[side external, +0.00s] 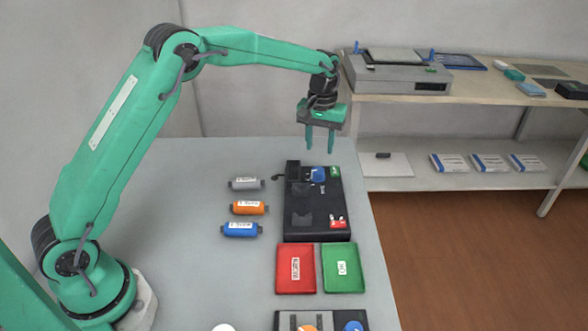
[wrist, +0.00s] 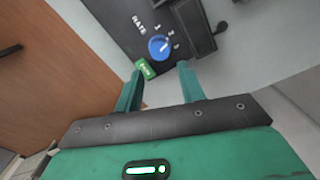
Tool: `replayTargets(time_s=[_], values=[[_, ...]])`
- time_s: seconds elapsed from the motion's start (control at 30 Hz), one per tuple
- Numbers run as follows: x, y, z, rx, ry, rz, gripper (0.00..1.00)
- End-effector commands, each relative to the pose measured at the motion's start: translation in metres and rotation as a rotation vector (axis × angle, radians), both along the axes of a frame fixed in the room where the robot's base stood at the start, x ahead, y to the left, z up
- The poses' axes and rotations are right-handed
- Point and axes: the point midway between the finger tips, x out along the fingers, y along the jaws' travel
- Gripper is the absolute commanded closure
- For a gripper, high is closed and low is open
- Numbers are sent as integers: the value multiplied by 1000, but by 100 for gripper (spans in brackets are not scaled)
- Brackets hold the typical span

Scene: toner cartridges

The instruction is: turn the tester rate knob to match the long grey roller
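The tester (side external: 300,228) is a black box on the table. Its blue rate knob (side external: 318,173) is near the far end; it also shows in the wrist view (wrist: 159,48), beside the word RATE and the marks 1, 2 and 3. A pale mark shows on the knob, but its exact setting is too small to tell. The grey roller (side external: 246,184) lies left of the tester, farthest back of three rollers; its label is unreadable. My gripper (side external: 320,147) is open and empty above the tester's far end. In the wrist view, its fingers (wrist: 160,68) are apart, with the knob beyond them.
An orange roller (side external: 249,208) and a blue roller (side external: 240,229) lie nearer than the grey one. Red (side external: 283,270) and green (side external: 356,280) trays sit in front of the tester. A shelf (side external: 400,178) stands right. The table's left side is clear.

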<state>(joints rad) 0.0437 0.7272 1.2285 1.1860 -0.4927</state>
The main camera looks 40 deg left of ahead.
Motion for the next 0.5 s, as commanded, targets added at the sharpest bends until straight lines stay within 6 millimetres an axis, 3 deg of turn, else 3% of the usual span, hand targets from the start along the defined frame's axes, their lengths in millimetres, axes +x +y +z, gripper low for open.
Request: replayTargets(time_s=[0.27,0.5], values=[[-1,0,-16,0,2,0,61],[-1,0,-44,0,2,0,61]])
